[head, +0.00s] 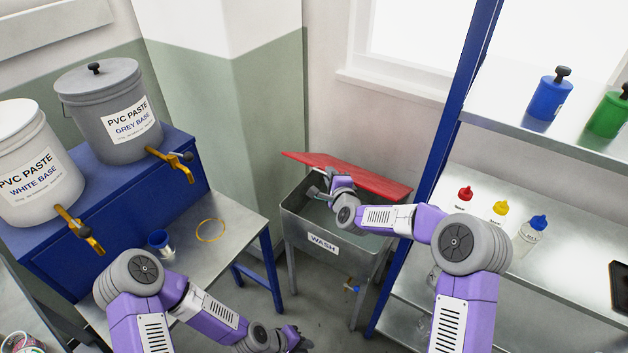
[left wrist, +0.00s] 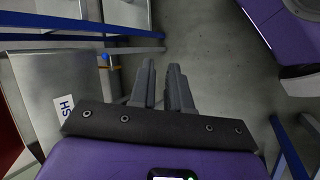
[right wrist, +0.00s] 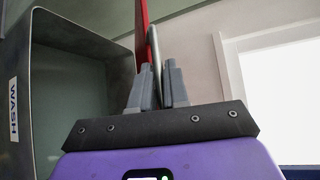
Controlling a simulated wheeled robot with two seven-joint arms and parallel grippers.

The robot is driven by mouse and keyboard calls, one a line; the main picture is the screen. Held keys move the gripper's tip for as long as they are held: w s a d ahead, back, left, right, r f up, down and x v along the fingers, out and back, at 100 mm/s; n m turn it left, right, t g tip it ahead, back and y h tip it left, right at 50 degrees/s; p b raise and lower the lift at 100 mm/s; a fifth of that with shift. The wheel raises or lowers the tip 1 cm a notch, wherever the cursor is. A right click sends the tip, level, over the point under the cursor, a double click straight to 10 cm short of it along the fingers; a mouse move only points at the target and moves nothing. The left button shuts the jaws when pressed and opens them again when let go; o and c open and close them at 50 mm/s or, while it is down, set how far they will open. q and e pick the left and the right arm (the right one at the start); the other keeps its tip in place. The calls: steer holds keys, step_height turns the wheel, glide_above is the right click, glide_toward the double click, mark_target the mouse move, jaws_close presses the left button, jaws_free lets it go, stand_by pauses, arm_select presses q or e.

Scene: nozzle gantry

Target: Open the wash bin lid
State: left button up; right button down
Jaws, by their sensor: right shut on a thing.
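The wash bin (head: 313,226) is a grey metal trough on legs with a WASH label, against the back wall. Its red lid (head: 370,183) is raised and tilted above the trough, so the inside shows. My right gripper (head: 318,193) is at the lid's left part, over the bin. In the right wrist view, my right gripper (right wrist: 156,88) is shut on a thin grey lid handle (right wrist: 155,58) beside the red lid (right wrist: 142,30). My left gripper (head: 299,341) is low at the bottom of the head view. In the left wrist view its fingers (left wrist: 165,75) are apart and empty.
A steel table (head: 190,262) with a blue cup (head: 160,242) and a yellow ring (head: 211,230) stands left of the bin. A blue-framed shelf (head: 452,130) with bottles stands right. The bin's drain tap (head: 352,288) is below it. Open floor lies in front.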

arm_select(q)
steer(key=w+d+r+n+t+h, duration=0.1)
steer(key=w+d+r+n, duration=0.1)
steer(key=w+d+r+n+t+h, duration=0.1)
steer(key=w+d+r+n, duration=0.1)
steer(key=w, duration=0.1)
steer(key=w+d+r+n+t+h, duration=0.1)
steer(key=w+d+r+n, duration=0.1)
steer(key=w, duration=0.1)
steer(key=shift+w+d+r, duration=0.15)
steer(key=shift+d+r, duration=0.05)
steer(key=shift+d, duration=0.15)
jaws_close()
steer(key=w+a+r+n+t, duration=0.5)
steer(key=w+r+n, duration=0.3)
steer(key=w+r, duration=0.15)
steer(key=w+a+r+n+t, duration=0.4)
steer(key=w+r+n+t, duration=0.1)
steer(key=w+r+n, duration=0.4)
steer(key=w+d+r+m, duration=0.1)
steer(key=w+d+r, duration=0.1)
steer(key=w+d, duration=0.5)
steer(key=shift+w+r, duration=0.3)
steer(key=shift+w, duration=1.6)
